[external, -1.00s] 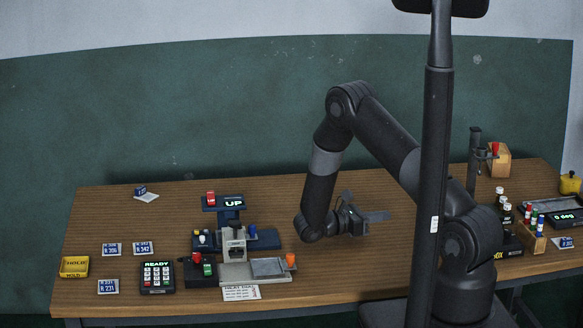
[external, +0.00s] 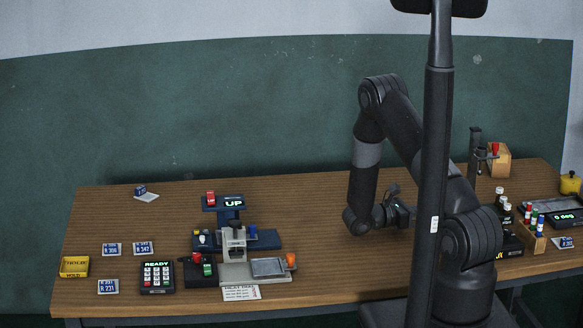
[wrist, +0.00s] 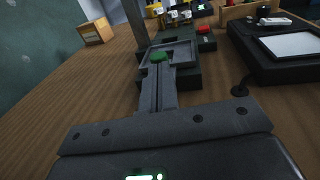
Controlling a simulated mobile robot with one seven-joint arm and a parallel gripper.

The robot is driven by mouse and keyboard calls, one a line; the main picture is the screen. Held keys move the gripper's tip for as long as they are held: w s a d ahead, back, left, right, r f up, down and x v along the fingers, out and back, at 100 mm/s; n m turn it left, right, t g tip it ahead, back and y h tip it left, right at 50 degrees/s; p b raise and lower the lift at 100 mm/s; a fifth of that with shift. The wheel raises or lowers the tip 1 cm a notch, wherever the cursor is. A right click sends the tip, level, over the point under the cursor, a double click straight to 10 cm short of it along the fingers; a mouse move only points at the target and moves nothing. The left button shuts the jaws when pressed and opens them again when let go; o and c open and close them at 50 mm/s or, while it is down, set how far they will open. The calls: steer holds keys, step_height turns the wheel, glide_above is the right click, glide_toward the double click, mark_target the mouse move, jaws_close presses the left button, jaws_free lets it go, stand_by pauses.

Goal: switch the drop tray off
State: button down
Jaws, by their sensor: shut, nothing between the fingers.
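My gripper (wrist: 159,72) is shut and empty, with its two fingers together and pointing forward in the wrist view. Beyond the fingertips is a dark grey shallow tray with a raised rim (wrist: 187,46), which looks like the drop tray. A green button (wrist: 158,57) shows right at the fingertips; I cannot tell whether they touch it. A red button (wrist: 203,30) is on a dark block at the tray's far right. In the external view my gripper (external: 402,214) is low over the table, its fingertips and this tray hidden by the mast and arm.
A dark unit with a white panel (wrist: 292,44) stands to the right in the wrist view, and a wooden box (wrist: 95,31) to the left. A dark post (wrist: 136,20) rises behind the tray.

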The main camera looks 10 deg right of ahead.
steer(key=shift+d, duration=0.1)
steer(key=d, duration=0.8)
steer(key=shift+d, duration=0.15)
steer(key=a, duration=0.4)
steer(key=s+a, duration=0.1)
steer(key=a, duration=0.4)
steer(key=s+a, duration=0.1)
steer(key=a, duration=0.4)
steer(key=shift+s+a+r, duration=0.1)
steer(key=shift+a, duration=0.1)
